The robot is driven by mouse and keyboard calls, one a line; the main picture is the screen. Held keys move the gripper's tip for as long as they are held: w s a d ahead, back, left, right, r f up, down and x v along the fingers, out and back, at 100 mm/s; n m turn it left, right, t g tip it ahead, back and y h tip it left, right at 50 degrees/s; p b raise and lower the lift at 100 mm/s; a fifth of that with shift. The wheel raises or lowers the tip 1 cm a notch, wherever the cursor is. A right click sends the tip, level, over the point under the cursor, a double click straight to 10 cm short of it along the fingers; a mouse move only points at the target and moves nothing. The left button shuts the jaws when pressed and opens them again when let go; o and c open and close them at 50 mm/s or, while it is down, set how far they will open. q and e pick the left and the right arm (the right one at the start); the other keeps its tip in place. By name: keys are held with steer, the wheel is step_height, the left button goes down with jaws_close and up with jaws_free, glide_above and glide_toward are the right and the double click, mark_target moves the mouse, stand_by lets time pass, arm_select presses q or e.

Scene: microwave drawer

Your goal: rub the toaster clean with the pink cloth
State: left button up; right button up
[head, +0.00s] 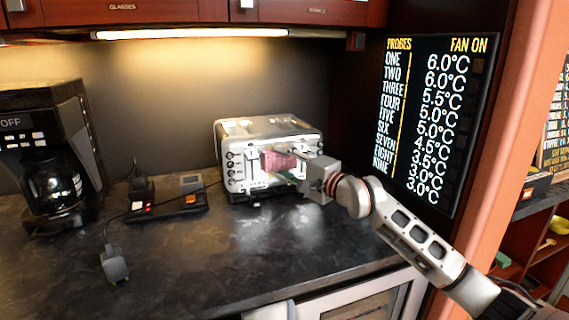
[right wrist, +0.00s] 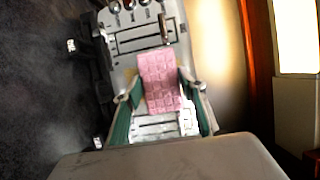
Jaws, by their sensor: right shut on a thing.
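The toaster (head: 270,127) is a white and silver box with black knobs on its front, standing on the dark counter against the back wall. The right wrist view shows its front with levers and knobs (right wrist: 140,40). My right gripper (head: 285,168) is at the toaster's front, shut on the pink cloth (head: 277,161). In the right wrist view the cloth (right wrist: 160,82) stands out between the green-padded fingers, against or very near the toaster's front; I cannot tell if it touches. My left gripper is not in view.
A black coffee maker (head: 60,150) with a glass pot stands at the left. A black power strip (head: 165,205) with cords and a loose plug (head: 113,264) lie on the counter (head: 230,255). The front of the counter is otherwise clear. A temperature board (head: 435,120) hangs at the right.

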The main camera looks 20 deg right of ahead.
steer(key=shift+s+r+p, duration=0.1)
steer(key=shift+r+p, duration=0.25)
steer(key=shift+r, duration=0.45)
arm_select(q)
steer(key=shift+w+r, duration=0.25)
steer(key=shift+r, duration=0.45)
arm_select(e)
steer(key=shift+f, duration=0.1)
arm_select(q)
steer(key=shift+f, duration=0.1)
arm_select(e)
steer(key=shift+f, duration=0.15)
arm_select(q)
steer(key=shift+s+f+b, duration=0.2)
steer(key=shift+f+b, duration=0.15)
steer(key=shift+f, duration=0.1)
arm_select(e)
steer(key=shift+f, duration=0.75)
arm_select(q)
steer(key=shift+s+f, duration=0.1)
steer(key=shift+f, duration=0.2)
arm_select(e)
steer(key=shift+f, duration=0.8)
steer(key=shift+f+b, duration=0.45)
steer(key=shift+f, duration=0.35)
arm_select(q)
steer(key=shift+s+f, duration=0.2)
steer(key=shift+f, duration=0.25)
